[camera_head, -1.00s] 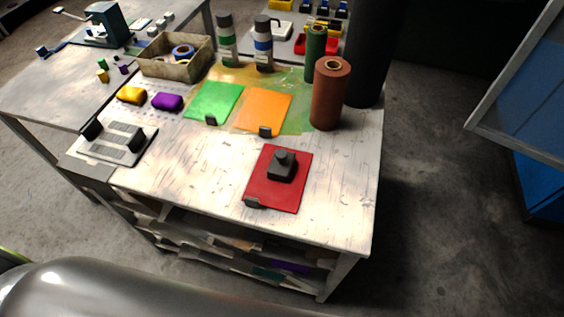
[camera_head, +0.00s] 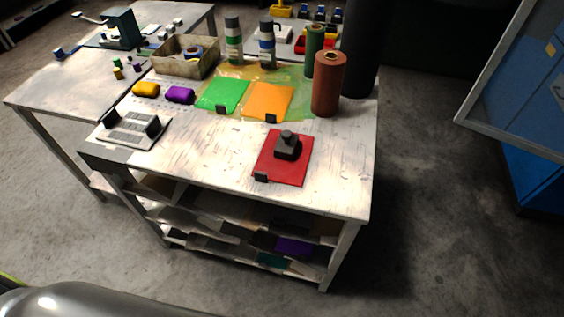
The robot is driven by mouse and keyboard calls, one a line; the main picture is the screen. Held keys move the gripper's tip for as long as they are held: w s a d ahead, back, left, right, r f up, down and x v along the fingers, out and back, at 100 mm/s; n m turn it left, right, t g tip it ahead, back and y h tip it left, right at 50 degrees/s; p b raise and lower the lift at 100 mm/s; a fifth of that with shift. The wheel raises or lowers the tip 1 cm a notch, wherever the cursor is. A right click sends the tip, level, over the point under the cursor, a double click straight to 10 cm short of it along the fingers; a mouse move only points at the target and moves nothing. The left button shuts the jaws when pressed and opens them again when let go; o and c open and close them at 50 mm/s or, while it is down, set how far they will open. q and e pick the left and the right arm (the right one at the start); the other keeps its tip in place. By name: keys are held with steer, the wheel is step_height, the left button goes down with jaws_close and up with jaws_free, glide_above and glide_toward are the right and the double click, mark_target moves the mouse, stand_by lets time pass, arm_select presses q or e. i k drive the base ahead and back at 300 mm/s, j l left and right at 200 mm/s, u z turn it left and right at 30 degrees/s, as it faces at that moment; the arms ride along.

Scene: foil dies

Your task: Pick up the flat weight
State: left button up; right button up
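The flat weight is most likely the dark block with a round knob on top (camera_head: 288,148). It sits upright on a red sheet (camera_head: 280,170) near the front right of the white worktable (camera_head: 215,150). A small black clip or tab (camera_head: 261,177) is at the red sheet's front left corner. Neither of my grippers shows in the head view, and nothing is touching the weight.
Green (camera_head: 223,93) and orange (camera_head: 268,101) sheets lie behind the weight. A brown roll (camera_head: 328,84) and a green roll (camera_head: 314,52) stand at the back right. A slotted holder (camera_head: 134,128) is at the left. Floor is clear right of the table.

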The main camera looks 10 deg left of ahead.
mark_target(287, 141)
steer(key=u, duration=0.4)
steer(key=k+u, duration=0.15)
steer(key=u, duration=0.2)
steer(key=j+u, duration=0.1)
steer(key=u, duration=0.3)
steer(key=l+u, duration=0.3)
steer(key=l, duration=0.8)
steer(key=l+u, duration=0.25)
steer(key=l, duration=0.9)
